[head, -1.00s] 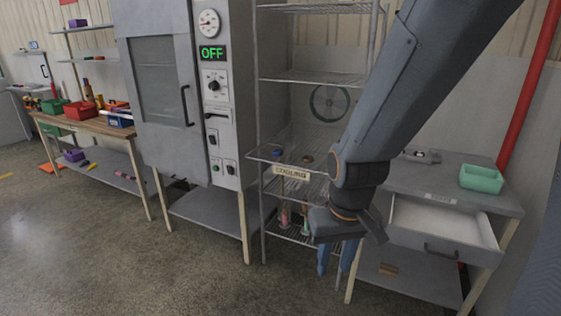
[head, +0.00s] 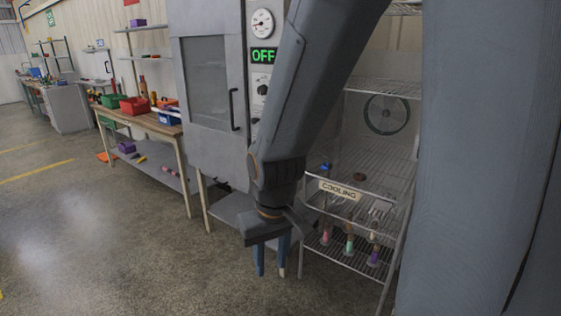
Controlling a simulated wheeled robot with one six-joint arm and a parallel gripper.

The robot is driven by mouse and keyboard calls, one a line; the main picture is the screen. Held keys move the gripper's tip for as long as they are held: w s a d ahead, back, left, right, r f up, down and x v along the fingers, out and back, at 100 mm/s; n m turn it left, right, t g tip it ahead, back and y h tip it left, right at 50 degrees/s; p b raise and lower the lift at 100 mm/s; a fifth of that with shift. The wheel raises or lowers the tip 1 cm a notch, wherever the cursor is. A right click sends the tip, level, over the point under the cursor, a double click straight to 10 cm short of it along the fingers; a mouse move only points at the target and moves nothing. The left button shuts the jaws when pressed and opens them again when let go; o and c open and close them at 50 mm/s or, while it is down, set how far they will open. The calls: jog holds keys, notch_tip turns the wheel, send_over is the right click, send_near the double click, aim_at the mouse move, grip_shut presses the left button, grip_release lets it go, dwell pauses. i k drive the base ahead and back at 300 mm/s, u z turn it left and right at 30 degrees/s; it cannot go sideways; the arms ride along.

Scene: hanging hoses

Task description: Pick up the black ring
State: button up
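My gripper (head: 271,266) hangs pointing down in front of the oven and the left side of the cooling rack. Its two blue fingers are apart, with nothing visible between them. A small dark ring-like item (head: 359,176) lies on the rack shelf just above the COOLING label; it looks brownish, and I cannot tell whether it is the black ring. A small blue item (head: 325,168) lies to its left on the same shelf. No clearly black ring can be made out. My arm hides part of the oven and the rack's left side.
The wire cooling rack (head: 383,88) has several coloured upright pieces on its lower shelf. The grey oven (head: 208,85) reads OFF. A wooden bench (head: 150,125) with red and blue bins stands further left. The floor in front and to the left is clear.

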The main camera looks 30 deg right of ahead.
aim_at(324, 166)
jog(key=u, duration=0.25)
jog(key=i, duration=0.95)
jog(key=z, duration=0.45)
jog(key=i, duration=0.75)
jog(key=z, duration=1)
jog(key=i, duration=0.4)
jog(key=z, duration=0.3)
